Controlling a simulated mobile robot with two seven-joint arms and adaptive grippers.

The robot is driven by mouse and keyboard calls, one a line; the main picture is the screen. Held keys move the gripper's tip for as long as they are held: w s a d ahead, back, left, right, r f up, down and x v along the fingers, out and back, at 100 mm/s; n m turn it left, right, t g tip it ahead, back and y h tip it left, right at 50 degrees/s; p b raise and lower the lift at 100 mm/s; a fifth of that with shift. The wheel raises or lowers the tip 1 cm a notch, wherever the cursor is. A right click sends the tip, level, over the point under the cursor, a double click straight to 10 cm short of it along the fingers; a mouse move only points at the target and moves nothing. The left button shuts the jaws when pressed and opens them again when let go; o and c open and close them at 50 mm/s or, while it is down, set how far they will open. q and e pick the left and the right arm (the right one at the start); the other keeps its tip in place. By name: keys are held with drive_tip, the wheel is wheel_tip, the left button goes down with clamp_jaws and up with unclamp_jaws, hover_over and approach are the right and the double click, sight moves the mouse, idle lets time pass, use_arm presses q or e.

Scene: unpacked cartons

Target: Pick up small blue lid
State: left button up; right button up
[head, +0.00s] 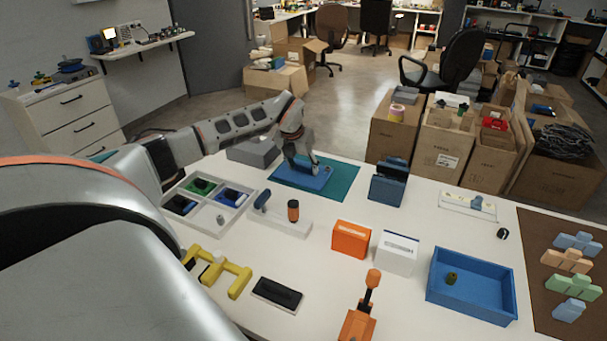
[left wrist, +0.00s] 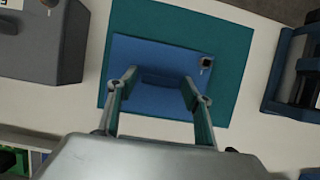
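A flat blue lid (head: 312,183) lies on a teal mat (head: 346,177) toward the back of the white table. My left gripper (head: 303,166) is above the lid, pointing down. In the left wrist view the lid (left wrist: 145,55) shows a darker blue raised part (left wrist: 160,80) between the fingertips. The two fingers of my left gripper (left wrist: 160,82) are spread apart on either side of it, with nothing visibly clamped. Whether the fingertips touch the lid cannot be told. My right gripper is not in view.
A grey box (head: 253,151) stands left of the mat and a dark blue device (head: 387,186) stands right of it. A sectioned tray (head: 204,214) is nearer on the left. A blue open box (head: 433,290) sits front right. A small dark-topped piece (left wrist: 206,62) is at the lid's corner.

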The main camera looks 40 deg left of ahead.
sight(303, 167)
use_arm(q)
drive_tip(key=c, duration=0.8)
drive_tip(key=shift+o, duration=0.2)
drive_tip(key=shift+r, duration=0.1)
drive_tip(key=shift+r, duration=0.6)
wheel_tip(303, 167, up, 19)
drive_tip(key=p, duration=0.2)
drive_tip(key=shift+f, duration=0.2)
